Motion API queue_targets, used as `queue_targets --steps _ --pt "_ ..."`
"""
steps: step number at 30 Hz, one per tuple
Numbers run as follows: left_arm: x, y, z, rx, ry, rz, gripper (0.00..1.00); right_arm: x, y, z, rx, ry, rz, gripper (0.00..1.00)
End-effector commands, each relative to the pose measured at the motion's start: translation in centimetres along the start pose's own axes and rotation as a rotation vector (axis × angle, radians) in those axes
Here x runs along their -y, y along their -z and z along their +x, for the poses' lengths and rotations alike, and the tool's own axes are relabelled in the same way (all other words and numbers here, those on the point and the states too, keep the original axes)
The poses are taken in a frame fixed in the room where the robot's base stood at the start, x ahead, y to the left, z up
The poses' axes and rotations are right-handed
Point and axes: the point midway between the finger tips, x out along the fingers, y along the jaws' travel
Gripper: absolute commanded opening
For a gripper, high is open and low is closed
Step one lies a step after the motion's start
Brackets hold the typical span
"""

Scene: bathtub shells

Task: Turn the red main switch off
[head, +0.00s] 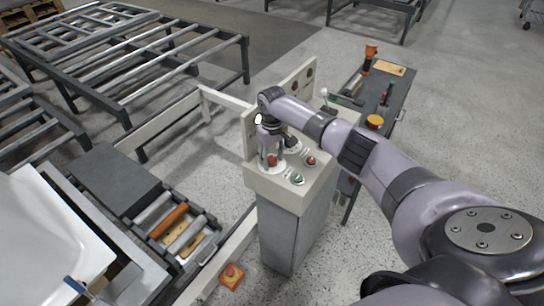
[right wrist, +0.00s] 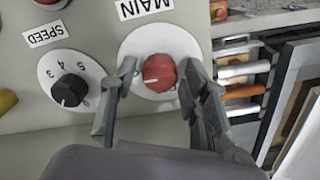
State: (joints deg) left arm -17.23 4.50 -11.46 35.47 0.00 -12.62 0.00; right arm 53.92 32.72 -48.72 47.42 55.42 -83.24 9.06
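The red main switch (right wrist: 160,73) is a round red knob with a white pointer mark on a white disc, under a MAIN label (right wrist: 145,8), in the right wrist view. The pointer mark is toward the left of the knob. In the head view the red knob (head: 272,160) is on top of the control console (head: 288,232). My right gripper (right wrist: 158,88) is open, with one finger on each side of the knob. The right finger is very close to the knob, and I cannot tell if it touches; the left finger stands apart. My left gripper is not in view.
A black SPEED dial (right wrist: 69,90) sits beside the main switch. A green knob (head: 297,178) and another red control (head: 311,160) are on the console. A tool cart (head: 396,100) stands behind right; a roller tray (head: 205,240) is left.

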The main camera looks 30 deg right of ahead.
Motion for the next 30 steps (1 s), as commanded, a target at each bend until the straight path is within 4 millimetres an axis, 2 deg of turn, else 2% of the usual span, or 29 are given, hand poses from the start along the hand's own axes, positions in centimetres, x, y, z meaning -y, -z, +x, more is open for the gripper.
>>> queue_targets --steps 2,17,25,30 --pt "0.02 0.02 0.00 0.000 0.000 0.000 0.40 0.01 0.01 -0.02 0.000 0.000 0.000 0.34" --pt "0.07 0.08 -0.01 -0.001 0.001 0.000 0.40 -0.01 0.02 -0.05 0.000 0.000 0.000 0.01" --pt "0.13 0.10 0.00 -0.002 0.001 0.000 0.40 0.00 0.01 -0.05 0.000 0.000 -0.029 0.01" --pt "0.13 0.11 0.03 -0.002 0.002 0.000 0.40 -0.01 0.04 -0.05 -0.001 0.000 -0.106 0.01"
